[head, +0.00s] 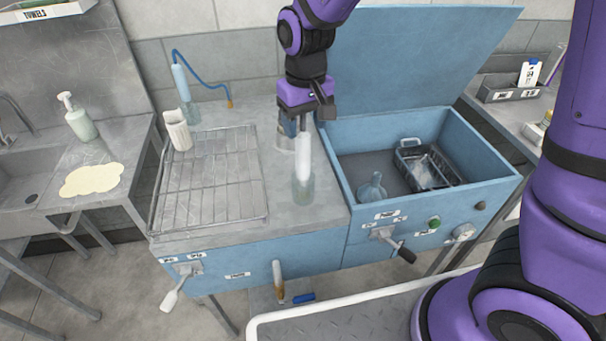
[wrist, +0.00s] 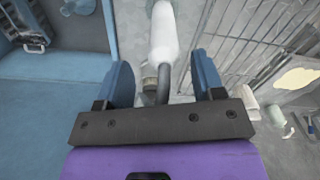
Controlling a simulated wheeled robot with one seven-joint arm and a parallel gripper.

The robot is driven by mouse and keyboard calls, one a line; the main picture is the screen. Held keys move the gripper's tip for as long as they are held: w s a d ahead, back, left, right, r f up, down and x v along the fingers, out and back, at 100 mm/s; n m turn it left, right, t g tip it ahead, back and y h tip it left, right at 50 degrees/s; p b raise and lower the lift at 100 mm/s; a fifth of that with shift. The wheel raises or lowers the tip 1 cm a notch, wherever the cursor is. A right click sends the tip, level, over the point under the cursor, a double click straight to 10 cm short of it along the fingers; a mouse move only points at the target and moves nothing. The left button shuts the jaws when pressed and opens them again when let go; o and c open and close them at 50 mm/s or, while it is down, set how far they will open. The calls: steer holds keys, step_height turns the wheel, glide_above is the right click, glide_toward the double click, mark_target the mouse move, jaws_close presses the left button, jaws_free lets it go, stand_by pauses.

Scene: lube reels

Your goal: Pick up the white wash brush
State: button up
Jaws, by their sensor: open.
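The white wash brush (head: 304,158) stands upright on the steel worktop, its lower end inside a clear greenish jar (head: 303,190). Its white part also shows in the wrist view (wrist: 163,40), with a thin grey handle nearer my gripper. My gripper (head: 307,115) is above the brush, pointing down. In the wrist view my gripper (wrist: 163,75) has its two blue fingers apart, with the grey handle showing between them. I cannot tell whether either finger touches it.
Another small container (head: 286,137) stands just behind the brush. To the right is an open blue basin (head: 360,160) with a raised lid (head: 420,55), holding a wire basket (head: 425,165) and a pale blue funnel-like item (head: 372,188).

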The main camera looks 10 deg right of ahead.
mark_target(303, 142)
steer(key=shift+a+f, duration=0.2)
steer(key=shift+f, duration=2.4)
jaws_close()
